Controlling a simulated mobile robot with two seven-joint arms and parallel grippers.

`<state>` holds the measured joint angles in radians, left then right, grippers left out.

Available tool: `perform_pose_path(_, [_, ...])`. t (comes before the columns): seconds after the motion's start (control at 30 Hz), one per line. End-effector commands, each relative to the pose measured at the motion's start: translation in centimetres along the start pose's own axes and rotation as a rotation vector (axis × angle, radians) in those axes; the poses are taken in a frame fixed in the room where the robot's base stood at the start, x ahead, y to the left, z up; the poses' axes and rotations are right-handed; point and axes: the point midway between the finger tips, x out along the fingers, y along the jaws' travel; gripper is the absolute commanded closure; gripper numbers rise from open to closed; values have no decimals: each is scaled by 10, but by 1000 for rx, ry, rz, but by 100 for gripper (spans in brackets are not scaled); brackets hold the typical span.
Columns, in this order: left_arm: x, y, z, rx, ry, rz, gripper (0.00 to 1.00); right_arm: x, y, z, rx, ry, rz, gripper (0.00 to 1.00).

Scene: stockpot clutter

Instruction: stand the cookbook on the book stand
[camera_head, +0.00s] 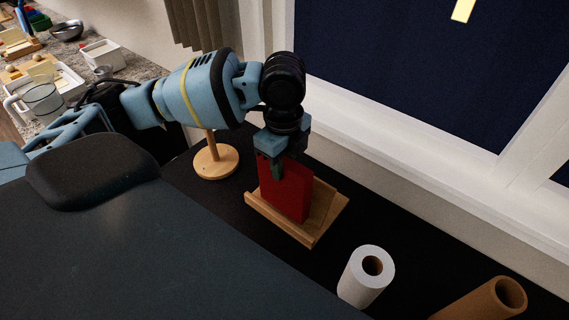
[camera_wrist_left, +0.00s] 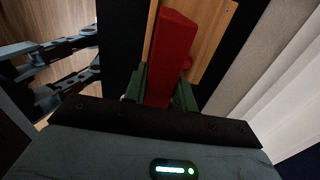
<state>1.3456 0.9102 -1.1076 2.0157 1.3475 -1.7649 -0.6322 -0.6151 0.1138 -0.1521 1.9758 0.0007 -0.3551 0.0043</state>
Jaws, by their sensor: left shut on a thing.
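The red cookbook (camera_head: 287,193) is upright at the wooden book stand (camera_head: 323,213) in the head view, with its lower edge by the stand's front ledge. My left gripper (camera_head: 277,172) comes from above and is shut on the cookbook's top part. In the left wrist view the cookbook (camera_wrist_left: 172,50) runs away from between the fingers (camera_wrist_left: 158,90), with the wooden stand (camera_wrist_left: 212,40) behind and beside it. I cannot tell whether the book's bottom rests on the stand. My right gripper is not in view.
A round wooden base with a post (camera_head: 215,162) stands left of the book stand. The window wall (camera_head: 400,150) runs close behind. Containers crowd the far left counter.

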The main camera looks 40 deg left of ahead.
Motion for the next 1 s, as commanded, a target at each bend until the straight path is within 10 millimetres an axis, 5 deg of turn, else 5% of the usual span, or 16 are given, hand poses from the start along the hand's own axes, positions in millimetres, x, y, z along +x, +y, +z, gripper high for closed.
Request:
perform_pose_path(0.67, [14,0,0,0,0,-3,100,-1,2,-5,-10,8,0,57])
perform_pose_path(0.7, [15,0,0,0,0,-2,70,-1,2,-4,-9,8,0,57])
perform_pose_path(0.87, [15,0,0,0,0,-1,51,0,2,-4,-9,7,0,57])
perform_pose_path(1.0, [15,0,0,0,0,-1,51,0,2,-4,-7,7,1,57])
